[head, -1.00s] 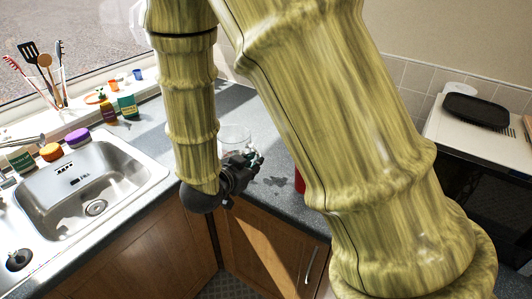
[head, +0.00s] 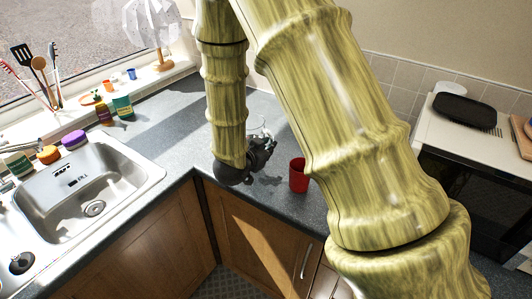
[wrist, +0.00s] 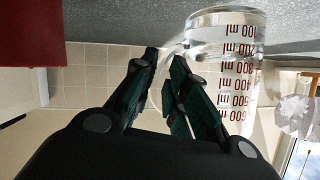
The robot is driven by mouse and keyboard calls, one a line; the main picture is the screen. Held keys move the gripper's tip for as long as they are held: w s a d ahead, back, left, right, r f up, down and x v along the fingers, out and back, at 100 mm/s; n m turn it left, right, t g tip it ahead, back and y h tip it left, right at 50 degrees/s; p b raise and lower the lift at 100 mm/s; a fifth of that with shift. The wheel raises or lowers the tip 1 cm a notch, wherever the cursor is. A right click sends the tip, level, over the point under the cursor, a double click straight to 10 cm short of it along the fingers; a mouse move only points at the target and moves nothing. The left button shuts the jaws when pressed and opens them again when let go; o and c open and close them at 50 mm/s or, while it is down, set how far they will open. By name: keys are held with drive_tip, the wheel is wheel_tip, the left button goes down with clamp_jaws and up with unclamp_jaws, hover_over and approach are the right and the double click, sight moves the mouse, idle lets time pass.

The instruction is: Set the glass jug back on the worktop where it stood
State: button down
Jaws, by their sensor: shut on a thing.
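The clear glass jug (wrist: 228,65) with red measuring marks shows upside down in the wrist view, because that picture is inverted. My gripper (wrist: 165,75) is shut on the jug's handle, with its fingers beside the jug wall. In the head view the jug (head: 256,124) is partly hidden behind my gripper (head: 264,150), over the grey worktop (head: 255,205) near the corner. The jug looks upright. I cannot tell whether its base touches the worktop.
A red cup (head: 298,176) stands on the worktop to the right of my gripper; it also shows in the wrist view (wrist: 30,32). The sink (head: 95,180) is at left. A white lamp (head: 155,25) stands on the window sill.

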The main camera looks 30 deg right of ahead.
drive_tip(key=shift+f+p, duration=0.45)
drive_tip(key=shift+f, duration=0.9)
drive_tip(key=c, duration=1.4)
unclamp_jaws()
drive_tip(key=shift+c, duration=0.2)
drive_tip(key=b+v, duration=0.2)
drive_tip(key=v, duration=1)
drive_tip(key=shift+b, duration=0.35)
drive_tip(key=shift+a, duration=0.1)
